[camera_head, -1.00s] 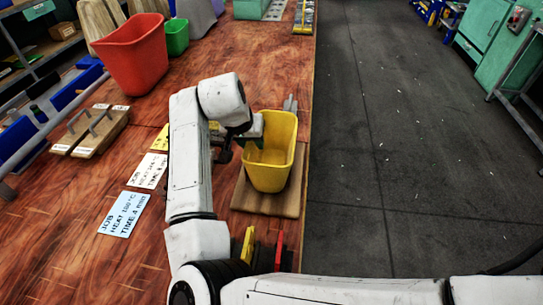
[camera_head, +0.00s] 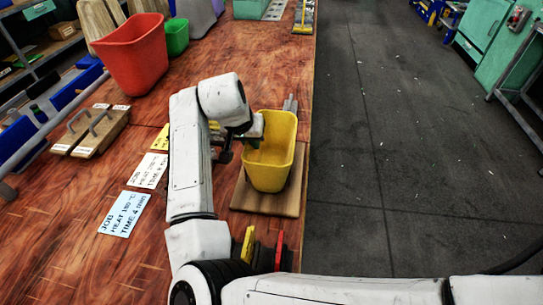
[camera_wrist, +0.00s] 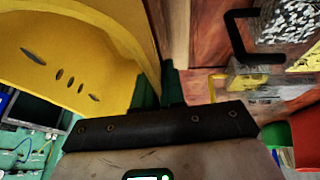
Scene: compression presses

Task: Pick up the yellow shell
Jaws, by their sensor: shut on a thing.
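The yellow shell (camera_head: 268,165) is an open, tapered bin on the wooden board (camera_head: 256,202) near the right edge of the bench. It looks upright, and I cannot tell whether its base touches the board. My gripper (camera_head: 257,138) reaches it from the left and is shut on its upper left wall. In the wrist view the shell (camera_wrist: 75,60) fills the upper left, with slots in its wall. The green fingers of my gripper (camera_wrist: 160,88) meet its edge there. The contact is partly hidden.
A red bin (camera_head: 135,58) and a green bin (camera_head: 176,37) stand at the back left. A wooden mould with handles (camera_head: 92,130) and a blue job card (camera_head: 125,214) lie left of my arm.

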